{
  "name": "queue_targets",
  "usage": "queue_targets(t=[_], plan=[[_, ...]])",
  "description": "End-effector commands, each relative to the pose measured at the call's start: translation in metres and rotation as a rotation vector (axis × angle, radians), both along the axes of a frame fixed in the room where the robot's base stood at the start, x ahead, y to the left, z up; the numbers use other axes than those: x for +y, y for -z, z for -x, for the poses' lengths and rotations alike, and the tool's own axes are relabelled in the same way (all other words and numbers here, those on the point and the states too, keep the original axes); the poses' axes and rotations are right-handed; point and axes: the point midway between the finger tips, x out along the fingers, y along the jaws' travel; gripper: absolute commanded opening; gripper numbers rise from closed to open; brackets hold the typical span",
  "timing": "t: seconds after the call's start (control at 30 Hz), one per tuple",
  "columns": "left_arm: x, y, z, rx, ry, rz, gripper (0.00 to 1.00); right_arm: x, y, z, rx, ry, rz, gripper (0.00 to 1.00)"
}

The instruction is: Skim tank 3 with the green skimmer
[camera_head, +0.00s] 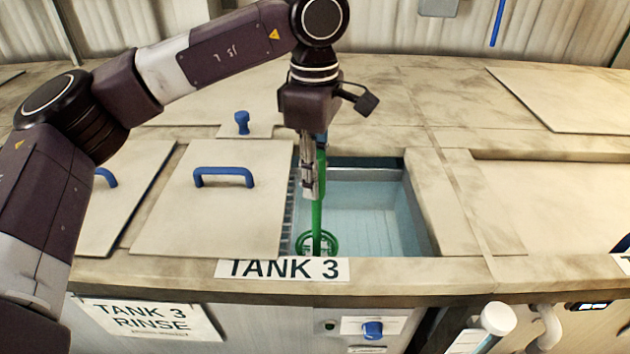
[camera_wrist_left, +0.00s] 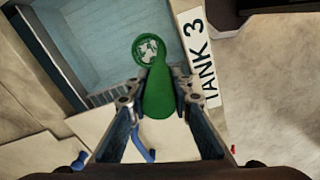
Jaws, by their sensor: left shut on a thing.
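My left gripper (camera_head: 309,180) is shut on the green skimmer (camera_head: 318,215), over the opening of tank 3 (camera_head: 375,210). The skimmer hangs upright, its round head low in the tank opening near the front edge. In the left wrist view the skimmer's handle (camera_wrist_left: 160,95) is between the fingers of the left gripper (camera_wrist_left: 155,95), and its slotted round head shows beyond. The tank holds pale blue liquid; I cannot tell whether the head touches it. The "TANK 3" label (camera_head: 283,268) is on the front edge. My right gripper is not in view.
A beige lid (camera_head: 225,215) with a blue handle lies left of the opening. A blue knob (camera_head: 242,123) stands behind it. A "TANK 3 RINSE" sign (camera_head: 150,318) and a blue valve knob (camera_head: 373,330) are on the front panel. The counter right of the opening is clear.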

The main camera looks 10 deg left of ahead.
Motion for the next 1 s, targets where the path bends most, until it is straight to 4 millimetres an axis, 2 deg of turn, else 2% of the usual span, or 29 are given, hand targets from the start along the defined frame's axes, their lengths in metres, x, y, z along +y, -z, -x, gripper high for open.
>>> queue_targets(t=[0.03, 0.6, 0.73, 1.0], plan=[[0.0, -0.015, 0.0, -0.002, 0.001, 0.001, 0.0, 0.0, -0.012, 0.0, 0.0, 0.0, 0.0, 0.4], [0.0, -0.103, 0.0, -0.003, 0.0, 0.001, 0.0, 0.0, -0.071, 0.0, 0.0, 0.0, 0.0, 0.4], [0.0, -0.112, 0.0, -0.001, 0.0, 0.001, 0.0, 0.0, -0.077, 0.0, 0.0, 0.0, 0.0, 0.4], [0.0, -0.112, 0.0, -0.001, 0.0, 0.0, 0.0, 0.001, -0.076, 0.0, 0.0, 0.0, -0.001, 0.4]])
